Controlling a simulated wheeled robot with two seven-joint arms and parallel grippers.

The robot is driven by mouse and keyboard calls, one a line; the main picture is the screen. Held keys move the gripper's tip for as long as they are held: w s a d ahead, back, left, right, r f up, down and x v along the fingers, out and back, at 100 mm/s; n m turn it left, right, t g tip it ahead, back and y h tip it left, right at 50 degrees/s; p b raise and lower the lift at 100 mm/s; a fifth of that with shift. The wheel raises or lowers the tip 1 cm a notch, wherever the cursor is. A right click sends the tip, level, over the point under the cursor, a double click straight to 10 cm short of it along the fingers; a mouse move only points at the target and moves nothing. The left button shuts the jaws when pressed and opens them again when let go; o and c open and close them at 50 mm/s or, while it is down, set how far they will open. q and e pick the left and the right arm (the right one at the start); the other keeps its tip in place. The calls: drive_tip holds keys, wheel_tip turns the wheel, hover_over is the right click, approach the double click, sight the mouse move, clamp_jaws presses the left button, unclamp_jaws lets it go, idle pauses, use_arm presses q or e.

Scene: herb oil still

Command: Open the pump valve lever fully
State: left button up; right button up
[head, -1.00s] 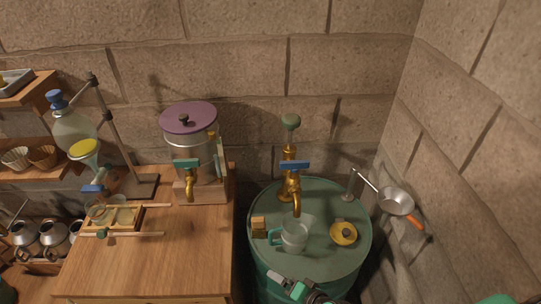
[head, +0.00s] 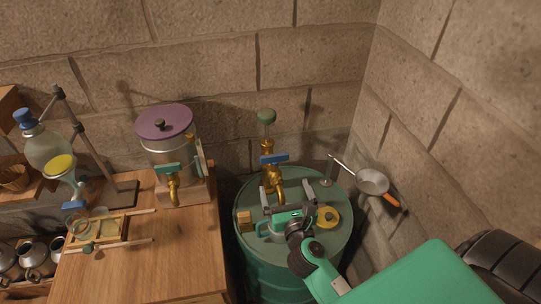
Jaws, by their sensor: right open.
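The brass pump (head: 274,178) stands at the back of the green drum, with a round green knob (head: 266,116) on top. Its blue valve lever (head: 275,159) lies crosswise, roughly level, above the spout. My right gripper (head: 287,191) is open, its two fingers spread on either side of the space below and in front of the spout. The fingertips are apart from the lever, and I see nothing held between them. A glass jug with a green handle (head: 263,229) stands below, mostly hidden by the gripper. My left gripper is not in view.
On the drum top (head: 334,198) are a wooden block (head: 244,221) and a yellow disc (head: 327,218). A pan (head: 373,182) hangs at the right wall. A lidded vessel with a tap (head: 165,146) stands on the wooden counter (head: 165,250) at left.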

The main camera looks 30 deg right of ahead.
sight(275, 159)
drive_tip(key=p+x, duration=0.3)
drive_tip(key=x, duration=1)
drive_tip(key=shift+w+d, duration=0.1)
drive_tip(key=shift+w, duration=0.2)
drive_tip(key=c, duration=0.9)
